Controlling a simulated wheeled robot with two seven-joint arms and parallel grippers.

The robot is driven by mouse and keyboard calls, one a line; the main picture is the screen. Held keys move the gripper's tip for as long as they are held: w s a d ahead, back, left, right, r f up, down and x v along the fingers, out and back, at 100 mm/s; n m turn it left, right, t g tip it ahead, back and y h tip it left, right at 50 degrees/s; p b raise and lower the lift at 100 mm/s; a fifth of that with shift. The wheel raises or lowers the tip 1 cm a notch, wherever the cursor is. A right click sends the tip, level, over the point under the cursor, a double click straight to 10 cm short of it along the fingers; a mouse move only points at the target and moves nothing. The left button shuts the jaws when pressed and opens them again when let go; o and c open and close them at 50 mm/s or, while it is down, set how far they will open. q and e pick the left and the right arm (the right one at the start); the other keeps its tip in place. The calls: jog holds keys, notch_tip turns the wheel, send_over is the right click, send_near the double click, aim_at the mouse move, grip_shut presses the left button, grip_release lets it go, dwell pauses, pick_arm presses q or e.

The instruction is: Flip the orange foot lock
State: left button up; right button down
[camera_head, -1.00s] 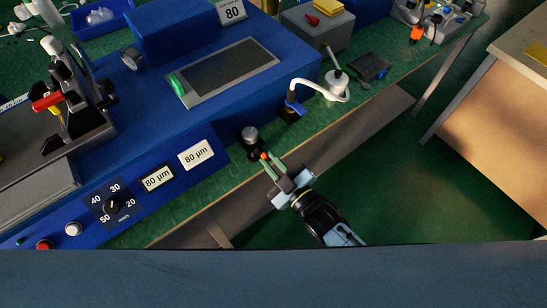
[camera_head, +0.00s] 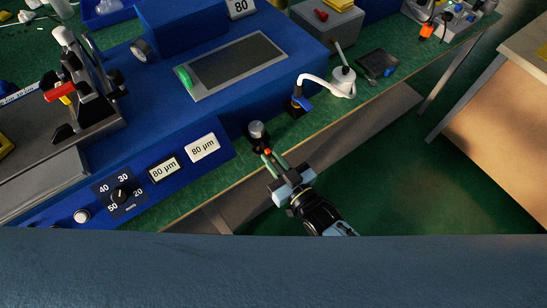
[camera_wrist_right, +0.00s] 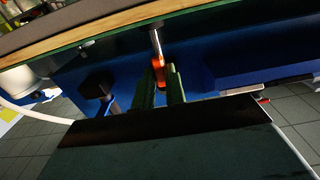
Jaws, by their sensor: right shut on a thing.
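The orange foot lock (camera_wrist_right: 158,68) shows in the right wrist view as a small orange lever under a metal rod, between my green fingertips. In the head view only a small orange spot of it (camera_head: 267,152) shows at the fingertips, beside a dark post with a grey round top (camera_head: 257,130) at the bench's front edge. My right gripper (camera_head: 271,160) is shut on the foot lock; the fingers hide part of it. Its fingers also show in the right wrist view (camera_wrist_right: 161,88). My left gripper is not in view.
The blue machine (camera_head: 150,100) fills the left and middle of the green bench. A white curved-arm device (camera_head: 342,82) and a dark tray (camera_head: 378,64) stand right of it. A wooden-sided table (camera_head: 500,110) is at the right. Floor between is clear.

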jog(key=c, duration=1.4)
grip_release()
jog(key=shift+c, duration=0.2)
jog(key=v, duration=1.3)
jog(key=shift+s+p, duration=0.2)
jog(key=shift+p, duration=0.2)
jog(key=shift+d, duration=0.15)
jog(key=s+d+f+m+g+h, duration=0.1)
jog(key=s+d+f+g+h, duration=0.1)
jog(key=d+f, duration=0.35)
jog(key=s+d+f+m+g+h, duration=0.1)
jog(key=s+d+f+g+h, duration=0.15)
jog(key=f, duration=0.65)
jog(key=s+d+f+g+h, duration=0.1)
jog(key=d+f+g+h, duration=0.15)
jog(key=f, duration=0.55)
jog(key=s+d+f+m+g+h, duration=0.1)
jog(key=s+d+f+g, duration=0.1)
jog(key=s, duration=0.4)
jog(key=s+d+f+g+h, duration=0.1)
jog(key=s+d+f+g, duration=0.1)
jog(key=s+f, duration=0.3)
jog(key=s+d+f+m+g+h, duration=0.1)
jog(key=s+d+f+g, duration=0.1)
jog(key=s, duration=0.6)
jog(key=shift+s+d+f+m+g+h, duration=0.3)
jog(key=shift+d+f, duration=0.3)
jog(key=shift+f, duration=0.2)
